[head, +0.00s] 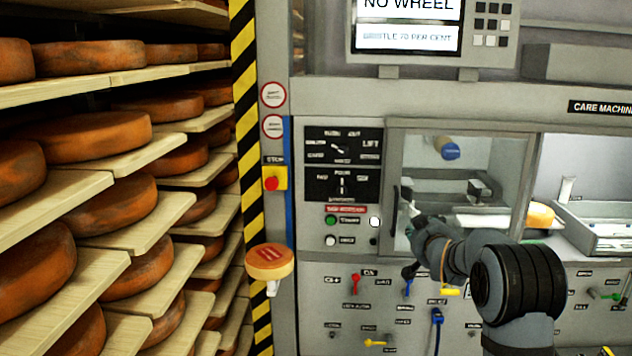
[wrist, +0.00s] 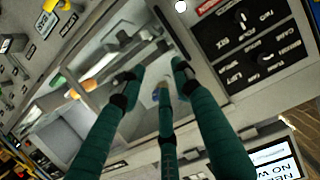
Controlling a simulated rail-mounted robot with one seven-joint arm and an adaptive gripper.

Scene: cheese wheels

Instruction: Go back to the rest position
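My gripper (head: 418,222) is in front of the care machine, close to the left side of its glazed door (head: 455,137). A dark vertical handle (head: 396,208) shows at that door's left edge, just left of my fingers. In the wrist view, my gripper's (wrist: 157,80) dark green fingers are spread apart with nothing held between them. The door's frame and window lie behind the fingertips. I cannot tell whether a fingertip touches the door. The forearm runs down to the right in the head view.
Shelves of orange cheese wheels (head: 95,133) fill the left side. A round orange-topped piece (head: 269,262) sticks out beside the striped post (head: 247,130). Coloured levers and valves, including a red one (head: 355,284), stand on the lower panel. A screen (head: 408,22) reads "NO WHEEL".

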